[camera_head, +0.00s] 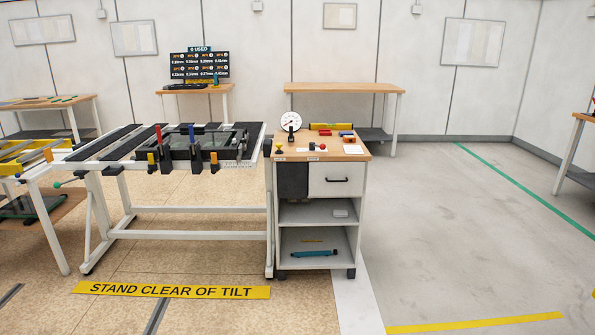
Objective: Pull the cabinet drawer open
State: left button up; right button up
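The cabinet (319,214) stands in the middle of the view, with a wooden top and grey-white body on casters. Its drawer (336,186) is at the upper right of the front, with a white face and a dark bar handle (337,181). The drawer front looks flush with the cabinet, so it appears closed. A dark grey panel (293,181) fills the space left of it. Two open shelves lie below. Neither of my grippers shows in the head view.
A white-framed tilt table (190,208) with a black clamped fixture (205,147) stands directly left of the cabinet. A gauge (291,122) and small items sit on the cabinet top. A yellow floor sign (171,290) reads "STAND CLEAR OF TILT". Grey floor (450,235) on the right is clear.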

aim_at(332, 177)
jog(key=i+z, duration=0.2)
jog(key=i, duration=0.25)
jog(key=i+j+z, duration=0.2)
jog(key=i, duration=0.25)
jog(key=i+j+z, duration=0.2)
jog(key=i, duration=0.25)
jog(key=i+j+z, duration=1.05)
jog(key=i+j, duration=0.1)
jog(key=j, duration=0.1)
